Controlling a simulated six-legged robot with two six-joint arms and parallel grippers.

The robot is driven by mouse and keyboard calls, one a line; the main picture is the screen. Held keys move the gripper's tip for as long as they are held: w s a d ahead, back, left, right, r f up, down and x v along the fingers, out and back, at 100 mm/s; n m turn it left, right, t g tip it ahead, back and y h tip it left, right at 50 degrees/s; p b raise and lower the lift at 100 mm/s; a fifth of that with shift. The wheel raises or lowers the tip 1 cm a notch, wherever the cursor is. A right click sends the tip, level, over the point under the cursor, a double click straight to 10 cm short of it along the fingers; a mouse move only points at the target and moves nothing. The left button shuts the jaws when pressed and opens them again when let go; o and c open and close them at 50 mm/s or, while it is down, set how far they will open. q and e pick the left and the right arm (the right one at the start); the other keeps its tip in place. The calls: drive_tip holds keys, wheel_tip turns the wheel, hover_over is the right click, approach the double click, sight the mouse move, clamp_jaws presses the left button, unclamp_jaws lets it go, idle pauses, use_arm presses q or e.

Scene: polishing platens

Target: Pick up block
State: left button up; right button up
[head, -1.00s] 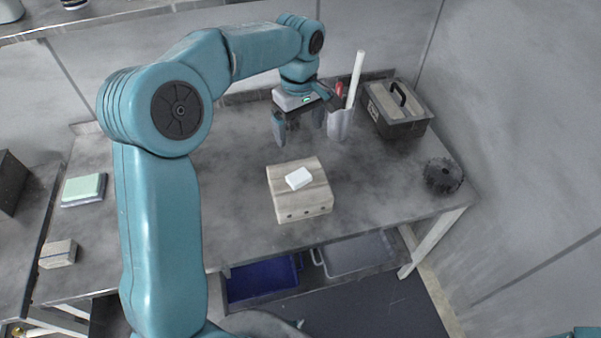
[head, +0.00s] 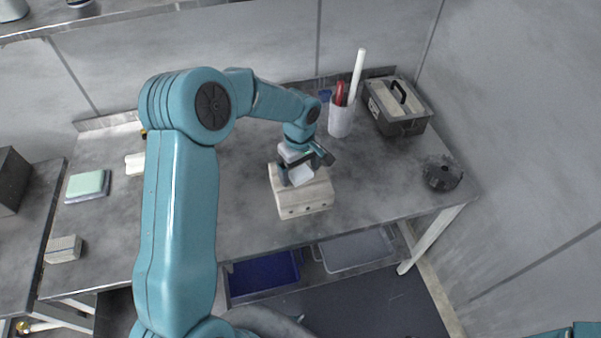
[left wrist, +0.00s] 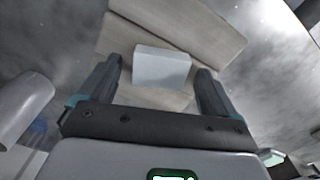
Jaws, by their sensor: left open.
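The small white block (head: 301,175) lies on top of a wooden stand (head: 305,200) with holes in its front, on the grey workbench. My left gripper (head: 300,172) is over the stand, open, with its fingers around the white block's area. In the left wrist view the white block (left wrist: 162,67) shows between the two open fingers, with the wooden stand (left wrist: 190,25) beneath it. The gripper (left wrist: 160,85) has a gap on each side of the block. Whether the fingers reach down to block height is hard to tell. My right gripper is out of view.
A white cup (head: 341,121) with tools stands behind the stand, and a dark toolbox (head: 397,106) is to its right. A black toothed disc (head: 442,173) lies near the bench's right edge. A green-topped pad (head: 87,185) and a striped block (head: 63,249) lie left.

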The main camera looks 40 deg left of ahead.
use_arm(q)
drive_tip(key=c, duration=1.2)
